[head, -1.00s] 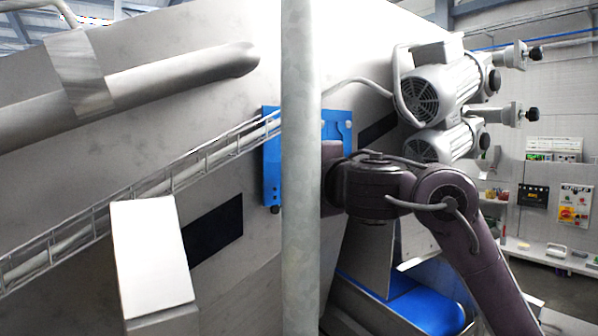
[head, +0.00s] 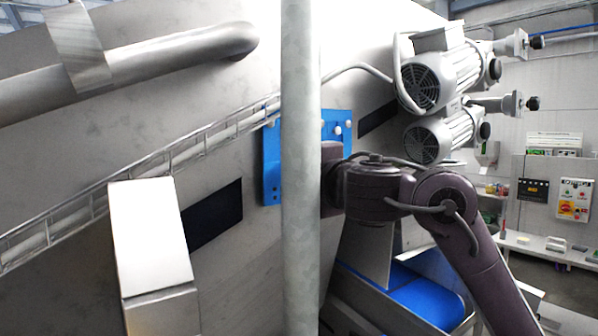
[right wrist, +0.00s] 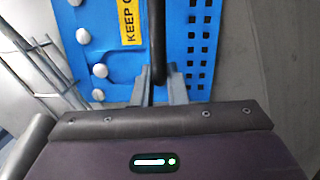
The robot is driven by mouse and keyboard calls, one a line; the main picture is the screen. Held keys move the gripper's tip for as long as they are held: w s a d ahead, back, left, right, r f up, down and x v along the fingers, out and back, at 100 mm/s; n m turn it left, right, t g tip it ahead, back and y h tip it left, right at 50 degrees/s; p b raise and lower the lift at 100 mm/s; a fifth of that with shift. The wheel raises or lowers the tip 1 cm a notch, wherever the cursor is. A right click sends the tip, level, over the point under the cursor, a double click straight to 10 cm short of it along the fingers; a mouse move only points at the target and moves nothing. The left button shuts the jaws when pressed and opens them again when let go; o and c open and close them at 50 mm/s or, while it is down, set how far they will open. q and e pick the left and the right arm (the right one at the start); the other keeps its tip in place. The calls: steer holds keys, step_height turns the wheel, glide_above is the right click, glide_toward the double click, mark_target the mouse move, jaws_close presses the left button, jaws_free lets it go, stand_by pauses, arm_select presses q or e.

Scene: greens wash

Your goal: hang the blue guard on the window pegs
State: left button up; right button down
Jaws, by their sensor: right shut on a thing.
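The blue guard (head: 271,165) lies against the sloping metal wall, partly hidden by the upright pole. In the right wrist view the guard (right wrist: 117,62) has rows of dark square holes, a yellow label and a dark bar handle (right wrist: 157,30). My right gripper (right wrist: 160,80) is shut on that handle. White round pegs (right wrist: 83,36) show in front of the guard's face near one edge; in the head view pegs (head: 337,130) show at its upper right. I cannot tell whether the guard hangs on them. My left gripper is not in view.
The grey pole (head: 301,220) stands in front of the guard. A wire cable tray (head: 150,168) runs up to the guard's upper left. Two motors (head: 440,80) stick out at upper right. A blue conveyor (head: 415,295) lies below my right arm.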

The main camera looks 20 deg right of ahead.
steer(key=shift+f, duration=0.15)
steer(key=shift+f+b, duration=0.65)
steer(key=c, duration=1.4)
jaws_free()
steer(key=shift+o, duration=0.2)
steer(key=shift+s, duration=0.1)
steer(key=b+v, duration=0.2)
steer(key=v, duration=0.5)
steer(key=shift+s, duration=0.35)
